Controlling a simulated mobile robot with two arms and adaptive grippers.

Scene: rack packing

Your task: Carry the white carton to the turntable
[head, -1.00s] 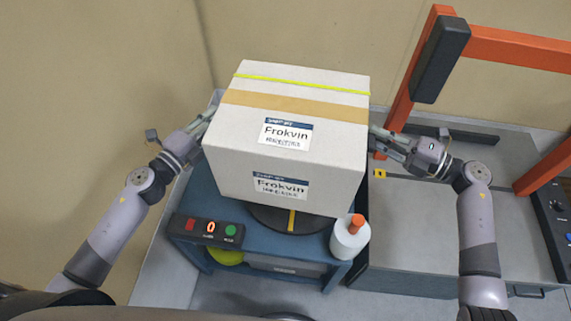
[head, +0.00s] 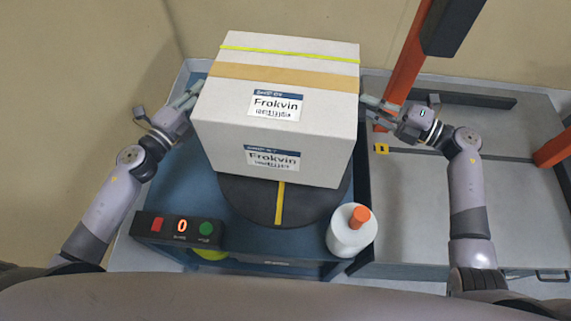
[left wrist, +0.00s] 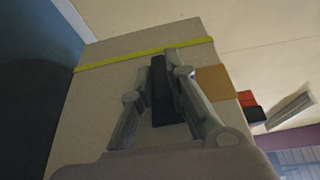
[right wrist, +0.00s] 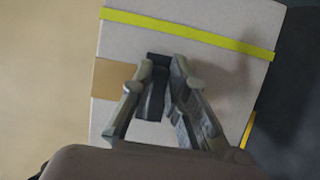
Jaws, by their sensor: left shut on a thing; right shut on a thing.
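The white carton (head: 225,117) has a tan tape band, a yellow-green strap and "Frokvin" labels. My left gripper (head: 194,92) is shut on its left side and my right gripper (head: 372,104) is shut on its right side. The left wrist view shows the left fingers (left wrist: 155,95) against a dark grip part on the carton wall. The right wrist view shows the right fingers (right wrist: 157,92) likewise. The black turntable (head: 260,205), with a yellow stripe, shows below and in front of the carton. The carton hides its far part. I cannot tell whether they touch.
The blue stand (head: 200,185) bears a control box (head: 180,229) with a red button, green button and "0" display at front left. A white bottle (head: 350,232) with an orange cap stands at front right. An orange frame (head: 408,60) rises behind the grey bench (head: 430,220).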

